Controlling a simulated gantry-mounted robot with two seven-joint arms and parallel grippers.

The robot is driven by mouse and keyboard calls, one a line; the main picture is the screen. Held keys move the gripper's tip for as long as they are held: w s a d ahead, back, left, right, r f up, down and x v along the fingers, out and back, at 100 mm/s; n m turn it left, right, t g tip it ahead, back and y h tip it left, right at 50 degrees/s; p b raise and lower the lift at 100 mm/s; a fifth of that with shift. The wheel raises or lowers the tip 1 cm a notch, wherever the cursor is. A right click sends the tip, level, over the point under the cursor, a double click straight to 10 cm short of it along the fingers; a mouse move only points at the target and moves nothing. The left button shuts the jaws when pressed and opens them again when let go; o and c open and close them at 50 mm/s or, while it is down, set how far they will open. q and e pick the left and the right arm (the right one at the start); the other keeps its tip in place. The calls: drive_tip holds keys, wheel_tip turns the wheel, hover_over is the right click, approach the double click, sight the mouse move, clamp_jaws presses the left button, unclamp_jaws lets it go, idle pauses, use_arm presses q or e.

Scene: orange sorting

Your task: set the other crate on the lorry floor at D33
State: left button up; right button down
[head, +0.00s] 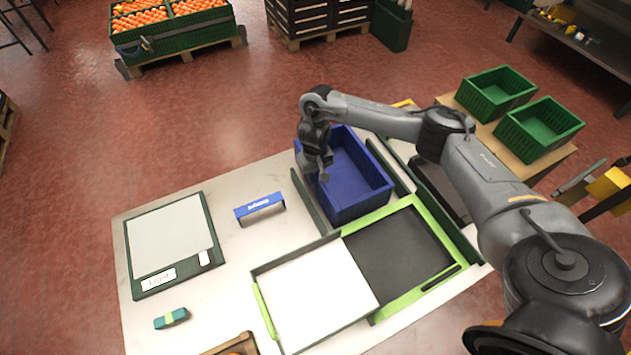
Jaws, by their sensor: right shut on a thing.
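A blue crate (352,208), open and empty as far as I see, is at the right half of the pale table. My right gripper (320,178) reaches down onto its left wall and is shut on it; the fingertips are partly hidden. I cannot tell whether the crate rests or hangs slightly above the surface. Two green crates, a rear one (483,104) and a front one (523,146), stand on a wooden stand at the right. No mark reading D33 is legible, and I cannot tell which surface is the lorry floor. My left gripper is not in view.
A lime-framed dark panel (441,292) and a white tray (290,349) lie in front of the blue crate. Dark green rails (310,203) flank it. A blue bracket (238,218), a green-framed board (213,224) and a small teal block (160,323) are on the left.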

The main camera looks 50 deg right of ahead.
wheel_tip(320, 180, down, 3)
drive_tip(key=shift+a+b, duration=0.1)
drive_tip(key=shift+b, duration=0.7)
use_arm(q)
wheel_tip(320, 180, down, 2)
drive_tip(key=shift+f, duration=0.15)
use_arm(e)
drive_tip(key=shift+r, duration=0.15)
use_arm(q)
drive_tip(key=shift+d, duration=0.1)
use_arm(e)
drive_tip(key=c, duration=1)
unclamp_jaws()
drive_tip(key=shift+f, duration=0.2)
drive_tip(key=shift+r, duration=0.1)
